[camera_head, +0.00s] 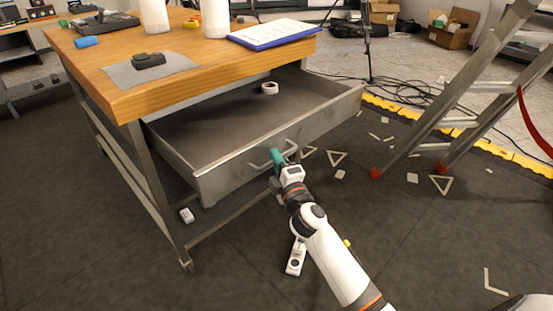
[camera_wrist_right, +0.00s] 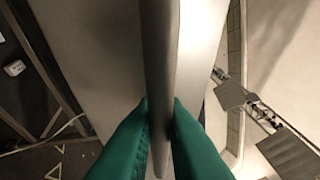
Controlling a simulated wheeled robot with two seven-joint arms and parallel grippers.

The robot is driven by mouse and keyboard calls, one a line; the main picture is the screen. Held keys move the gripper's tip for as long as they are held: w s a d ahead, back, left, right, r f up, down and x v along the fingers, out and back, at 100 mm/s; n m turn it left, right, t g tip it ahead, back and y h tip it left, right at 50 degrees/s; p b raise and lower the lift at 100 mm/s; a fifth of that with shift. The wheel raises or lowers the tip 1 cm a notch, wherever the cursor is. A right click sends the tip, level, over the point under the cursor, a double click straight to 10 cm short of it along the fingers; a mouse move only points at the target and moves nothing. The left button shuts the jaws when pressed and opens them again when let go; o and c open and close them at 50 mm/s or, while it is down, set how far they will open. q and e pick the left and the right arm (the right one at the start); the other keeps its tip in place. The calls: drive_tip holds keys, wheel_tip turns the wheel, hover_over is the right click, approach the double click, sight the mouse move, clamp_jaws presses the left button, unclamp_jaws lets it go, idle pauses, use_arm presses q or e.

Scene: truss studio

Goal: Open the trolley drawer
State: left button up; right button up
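The trolley drawer (camera_head: 215,172) is a grey metal drawer under the wooden top of the trolley (camera_head: 135,98). It stands pulled well out, and its inside shows. A bar handle (camera_head: 262,164) is on its front. My right gripper (camera_head: 277,158) is at the handle with its green fingers. In the right wrist view the handle bar (camera_wrist_right: 158,75) runs between the two green fingers (camera_wrist_right: 160,130), which are close on both its sides and seem to touch it. My left gripper is in neither view.
A roll of tape (camera_head: 270,88) lies inside the drawer. A stepladder (camera_head: 455,95) stands at the right, with small flat pieces scattered on the floor near it. A blue clipboard (camera_head: 273,34) and two white cylinders are on the trolley top. Dark floor in front is mostly clear.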

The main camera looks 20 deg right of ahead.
drive_tip(key=shift+o, duration=0.9)
